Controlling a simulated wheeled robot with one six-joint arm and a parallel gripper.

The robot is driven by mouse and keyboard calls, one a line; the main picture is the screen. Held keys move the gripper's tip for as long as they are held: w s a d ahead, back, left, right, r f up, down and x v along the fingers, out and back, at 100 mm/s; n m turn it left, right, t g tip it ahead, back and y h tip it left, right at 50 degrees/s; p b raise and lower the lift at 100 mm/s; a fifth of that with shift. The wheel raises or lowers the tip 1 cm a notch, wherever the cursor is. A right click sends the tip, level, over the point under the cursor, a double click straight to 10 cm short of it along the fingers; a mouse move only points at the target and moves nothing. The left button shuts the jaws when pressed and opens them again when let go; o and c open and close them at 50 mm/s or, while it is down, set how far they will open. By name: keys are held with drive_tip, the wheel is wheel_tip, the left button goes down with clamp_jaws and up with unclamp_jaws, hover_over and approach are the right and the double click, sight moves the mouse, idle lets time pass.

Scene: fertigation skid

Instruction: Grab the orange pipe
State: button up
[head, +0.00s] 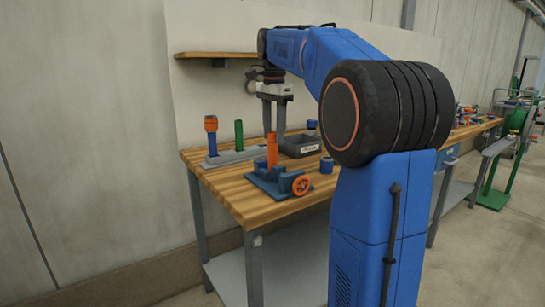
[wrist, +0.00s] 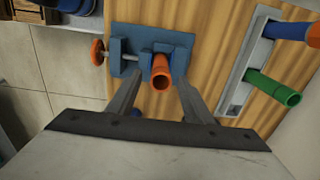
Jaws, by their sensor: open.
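The orange pipe (head: 272,151) stands upright at the blue vise (head: 270,180) on the wooden bench. In the wrist view the orange pipe (wrist: 161,74) is seen from above, its open end facing the camera, beside the vise's blue jaw blocks (wrist: 118,56). Whether a finger touches the pipe I cannot tell.
A grey rack (head: 236,157) holds a green pipe (head: 239,135) and a blue pipe with an orange top (head: 211,136). A dark bin (head: 300,146) and a short blue piece (head: 326,165) are at the right. The vise has an orange handwheel (head: 301,185) at the bench front.

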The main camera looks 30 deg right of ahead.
sight(272, 150)
drive_tip(key=shift+a+f, duration=0.15)
drive_tip(key=shift+f, duration=1.4)
drive_tip(key=shift+a+f, duration=0.1)
drive_tip(key=shift+f, duration=1.4)
drive_tip(key=shift+c, duration=0.3)
drive_tip(key=c, duration=1.1)
